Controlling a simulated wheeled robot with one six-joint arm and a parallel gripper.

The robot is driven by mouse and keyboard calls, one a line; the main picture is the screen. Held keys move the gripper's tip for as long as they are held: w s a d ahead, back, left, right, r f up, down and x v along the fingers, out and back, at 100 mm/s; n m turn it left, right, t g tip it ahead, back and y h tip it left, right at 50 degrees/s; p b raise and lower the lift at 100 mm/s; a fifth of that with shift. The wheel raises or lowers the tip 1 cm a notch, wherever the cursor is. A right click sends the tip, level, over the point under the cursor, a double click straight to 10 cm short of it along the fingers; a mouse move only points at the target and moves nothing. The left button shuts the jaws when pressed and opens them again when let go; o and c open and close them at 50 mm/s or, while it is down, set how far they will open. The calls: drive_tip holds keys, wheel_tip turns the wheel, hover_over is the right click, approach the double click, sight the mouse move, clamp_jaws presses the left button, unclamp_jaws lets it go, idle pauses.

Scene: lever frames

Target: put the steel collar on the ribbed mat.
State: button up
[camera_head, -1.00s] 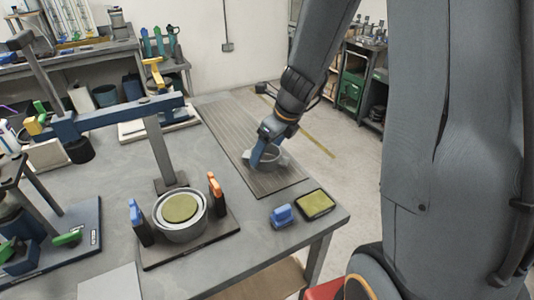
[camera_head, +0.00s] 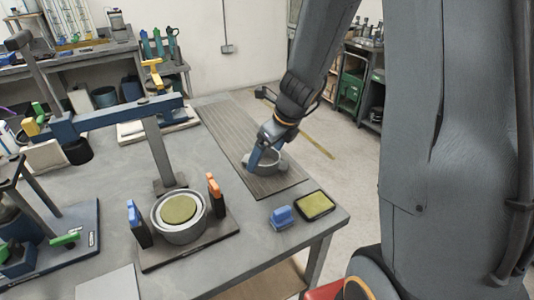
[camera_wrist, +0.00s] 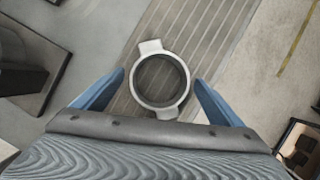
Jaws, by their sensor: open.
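The steel collar, a grey ring with lugs on its rim, rests on the ribbed mat in the head view (camera_head: 274,167). In the wrist view the collar (camera_wrist: 143,98) lies flat on the mat's grooves. The ribbed mat (camera_head: 225,131) is a long dark strip along the table's right side; it also shows in the wrist view (camera_wrist: 213,28). My gripper (camera_head: 256,160) is at the collar in the head view. In the wrist view my gripper (camera_wrist: 160,82) is open, with one blue finger on each side of the collar and visible gaps to it.
A fixture with a round pad (camera_head: 180,209) and two upright clamps stands left of the mat. A blue block (camera_head: 282,217) and a dark tray with a yellow-green top (camera_head: 314,205) lie near the table's front right corner. A blue-armed press (camera_head: 110,119) stands further left.

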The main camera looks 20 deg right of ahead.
drive_tip(key=p+v, duration=0.2)
drive_tip(key=v, duration=0.9)
drive_tip(key=s+a+f+n+g+h, duration=0.1)
drive_tip(key=s+f+n, duration=0.2)
drive_tip(key=s+n, duration=0.4)
drive_tip(key=s+a+f+n+g+h, duration=0.1)
drive_tip(key=s+n, duration=0.6)
drive_tip(key=n, duration=1.5)
drive_tip(key=shift+s+a+f+g, duration=0.15)
drive_tip(key=shift+a+f+g, duration=0.2)
drive_tip(key=shift+f, duration=0.5)
